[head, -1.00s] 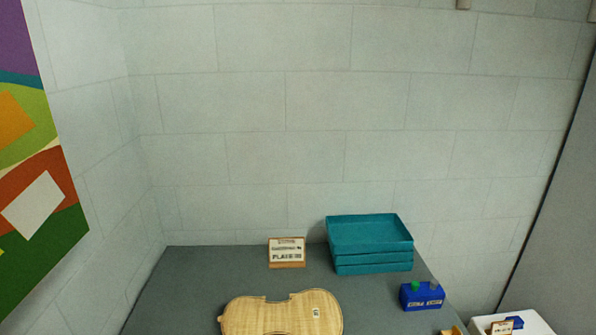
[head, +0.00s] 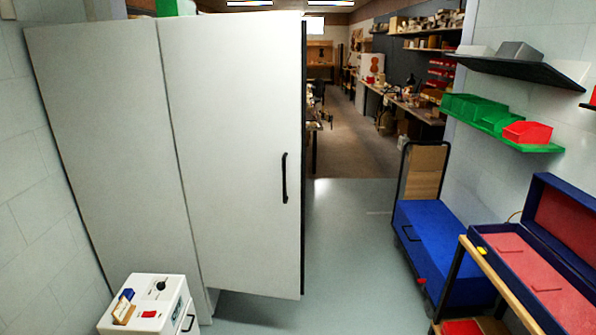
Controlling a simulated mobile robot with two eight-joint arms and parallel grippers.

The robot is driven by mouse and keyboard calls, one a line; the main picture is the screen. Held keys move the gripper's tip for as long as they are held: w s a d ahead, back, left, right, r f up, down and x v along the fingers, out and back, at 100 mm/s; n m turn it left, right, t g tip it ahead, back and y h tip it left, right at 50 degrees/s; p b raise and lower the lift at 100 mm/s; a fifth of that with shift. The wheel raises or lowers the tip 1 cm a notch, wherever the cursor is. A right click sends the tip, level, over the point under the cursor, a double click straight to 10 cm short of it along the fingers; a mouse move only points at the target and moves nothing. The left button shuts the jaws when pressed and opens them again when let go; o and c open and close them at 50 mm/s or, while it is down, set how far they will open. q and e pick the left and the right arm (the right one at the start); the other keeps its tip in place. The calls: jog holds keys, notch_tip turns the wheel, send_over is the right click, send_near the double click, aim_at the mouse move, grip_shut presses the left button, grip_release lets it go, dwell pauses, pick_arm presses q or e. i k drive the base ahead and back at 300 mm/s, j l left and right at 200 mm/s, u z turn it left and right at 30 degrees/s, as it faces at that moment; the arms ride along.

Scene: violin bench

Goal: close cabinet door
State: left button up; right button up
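A tall pale grey cabinet (head: 110,150) stands at the left in the head view. Its door (head: 235,140) faces me, with a vertical black handle (head: 284,178) near the right edge. A dark strip (head: 303,160) runs down the door's right edge. The cabinet's inside is hidden. Neither of my grippers is in view.
A white box-shaped unit (head: 146,304) stands low in front of the cabinet. A blue trolley (head: 440,238) and a bench with an open blue case (head: 540,270) are at right. Shelves (head: 515,68) jut from the right wall. The grey floor (head: 345,260) between is clear.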

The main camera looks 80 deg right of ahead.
aim_at(236, 83)
jog(key=z, duration=2.5)
